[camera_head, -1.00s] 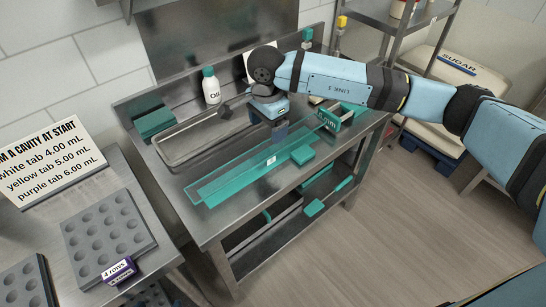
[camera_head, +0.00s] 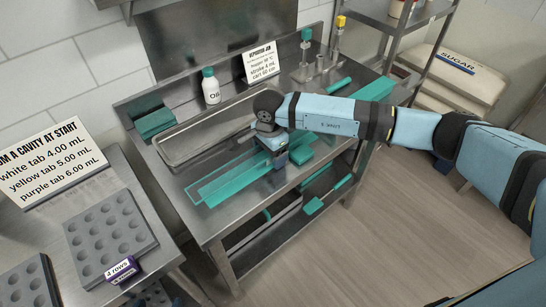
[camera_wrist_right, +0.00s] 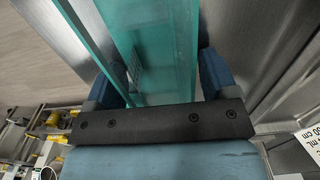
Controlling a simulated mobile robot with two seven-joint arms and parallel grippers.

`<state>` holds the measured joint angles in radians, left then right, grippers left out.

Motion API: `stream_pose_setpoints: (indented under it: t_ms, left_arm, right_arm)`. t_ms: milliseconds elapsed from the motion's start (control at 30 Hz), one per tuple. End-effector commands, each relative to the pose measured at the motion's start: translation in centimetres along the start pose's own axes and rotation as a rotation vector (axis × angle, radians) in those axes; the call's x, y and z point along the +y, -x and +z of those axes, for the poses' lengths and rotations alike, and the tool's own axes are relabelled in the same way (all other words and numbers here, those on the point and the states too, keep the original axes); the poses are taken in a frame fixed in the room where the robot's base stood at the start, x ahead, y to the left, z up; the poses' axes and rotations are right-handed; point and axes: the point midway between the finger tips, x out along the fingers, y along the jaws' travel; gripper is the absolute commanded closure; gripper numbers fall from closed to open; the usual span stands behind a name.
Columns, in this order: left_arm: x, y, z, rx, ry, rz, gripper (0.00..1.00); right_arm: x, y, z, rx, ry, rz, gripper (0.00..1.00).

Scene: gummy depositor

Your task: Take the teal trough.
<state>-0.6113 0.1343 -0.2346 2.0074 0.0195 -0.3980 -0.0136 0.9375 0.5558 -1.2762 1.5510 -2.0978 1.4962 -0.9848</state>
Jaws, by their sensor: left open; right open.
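The teal trough (camera_head: 222,180) is long and translucent and lies on the steel table, sloping from lower left to upper right in the head view. My right gripper (camera_head: 278,162) is over its right part, pointing down, and hides part of it. In the right wrist view the trough (camera_wrist_right: 155,40) runs between the two blue fingers of my right gripper (camera_wrist_right: 160,80), which are open on either side of it. I cannot tell whether the fingers touch it. My left gripper is not in view.
A steel tray (camera_head: 195,138) lies behind the trough. A white OIL bottle (camera_head: 210,88) and teal blocks (camera_head: 154,123) stand at the back. A sign (camera_head: 259,64) and metal posts (camera_head: 305,62) are at the back right. Another teal piece (camera_head: 376,89) lies at the right end.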

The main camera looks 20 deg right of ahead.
Motion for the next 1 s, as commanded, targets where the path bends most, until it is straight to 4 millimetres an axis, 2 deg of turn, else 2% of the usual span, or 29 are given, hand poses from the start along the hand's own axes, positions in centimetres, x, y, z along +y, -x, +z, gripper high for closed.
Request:
stream_pose_setpoints:
  t_ms: [67,200,233,500,667,867,1000]
  left_arm:
    - [0.0,0.0,0.1,-0.001,-0.001,0.0,0.15]
    - [0.0,0.0,0.1,-0.004,-0.001,0.0,0.15]
    - [0.0,0.0,0.1,-0.004,-0.001,0.0,0.15]
    - [0.0,0.0,0.2,-0.006,-0.001,0.0,0.15]
    - [0.0,-0.1,0.3,-0.007,0.0,0.0,0.15]
    - [0.0,-0.2,0.5,-0.01,0.002,0.0,0.15]
    - [0.0,-0.4,0.8,-0.013,0.004,0.001,0.15]
  right_arm:
    - [0.0,0.0,0.0,0.0,0.0,0.0,0.21]
    - [0.0,0.0,0.0,0.0,0.0,0.0,0.53]
    - [0.0,0.1,0.0,0.0,0.0,0.0,0.58]
    - [0.0,0.2,0.0,0.0,-0.001,-0.001,0.58]
    - [-0.1,1.2,0.0,0.0,-0.001,-0.003,0.58]
    - [-0.1,4.6,-0.1,0.0,0.0,-0.005,0.58]
    - [-0.1,8.6,-0.1,0.001,0.0,-0.007,0.58]
